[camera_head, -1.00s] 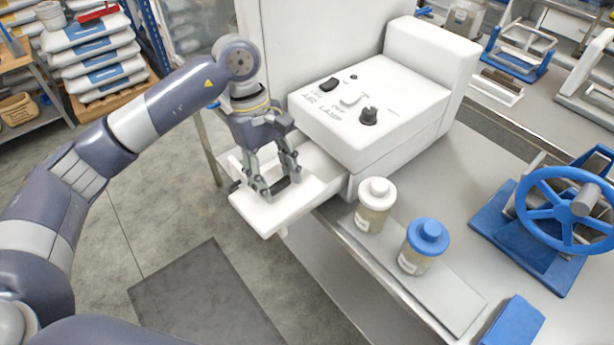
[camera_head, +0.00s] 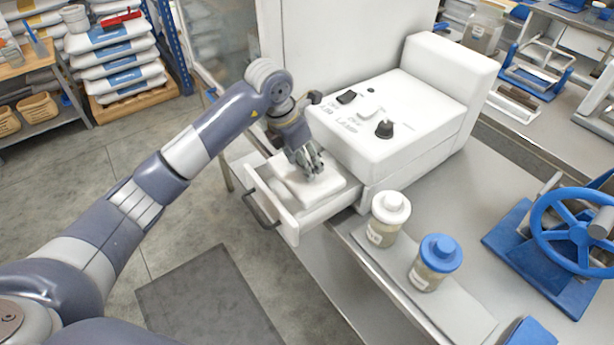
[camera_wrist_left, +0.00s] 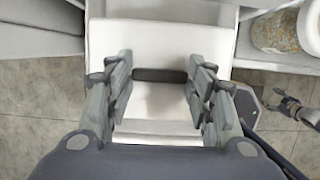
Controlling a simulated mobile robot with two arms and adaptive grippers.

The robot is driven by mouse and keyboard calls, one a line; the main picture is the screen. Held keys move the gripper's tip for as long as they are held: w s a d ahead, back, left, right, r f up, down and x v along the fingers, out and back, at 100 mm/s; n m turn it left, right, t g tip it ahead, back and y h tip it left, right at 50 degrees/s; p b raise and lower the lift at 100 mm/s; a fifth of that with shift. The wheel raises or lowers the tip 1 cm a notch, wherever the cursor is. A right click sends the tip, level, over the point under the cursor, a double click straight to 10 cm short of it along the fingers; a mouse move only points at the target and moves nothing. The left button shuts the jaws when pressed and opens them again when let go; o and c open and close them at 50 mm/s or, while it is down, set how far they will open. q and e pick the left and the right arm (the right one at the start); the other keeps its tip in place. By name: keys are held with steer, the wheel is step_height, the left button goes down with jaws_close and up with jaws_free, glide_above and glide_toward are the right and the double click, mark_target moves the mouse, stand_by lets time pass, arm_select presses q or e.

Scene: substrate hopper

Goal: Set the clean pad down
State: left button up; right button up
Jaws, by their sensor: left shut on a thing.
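The clean pad (camera_head: 322,188) is a white slab. It sits within the open white drawer (camera_head: 283,212), under the lamp box; whether it touches the drawer floor I cannot tell. My left gripper (camera_head: 308,172) points down at the pad's top. In the left wrist view the fingers (camera_wrist_left: 160,80) stand apart on either side of a dark bar, with the white pad (camera_wrist_left: 150,42) around it; the gripper is shut on the pad. A small part of what looks like my right gripper (camera_wrist_left: 290,108) shows at the wrist view's right edge, its jaws unclear.
The white control box (camera_head: 385,120) stands behind the drawer. A white-lidded jar (camera_head: 388,220) and a blue-lidded jar (camera_head: 435,263) stand right of it on a plate. The drawer's dark handle (camera_head: 262,210) faces out left. A blue handwheel (camera_head: 580,225) is far right.

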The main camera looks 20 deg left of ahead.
mark_target(300, 171)
arm_select(q)
step_height(300, 171, down, 2)
steer(key=shift+f, duration=0.25)
step_height(300, 171, down, 3)
steer(key=shift+f+p, duration=0.1)
steer(key=shift+p, duration=0.65)
steer(key=shift+f, duration=0.25)
steer(key=o, duration=1.1)
steer(key=shift+r, duration=0.1)
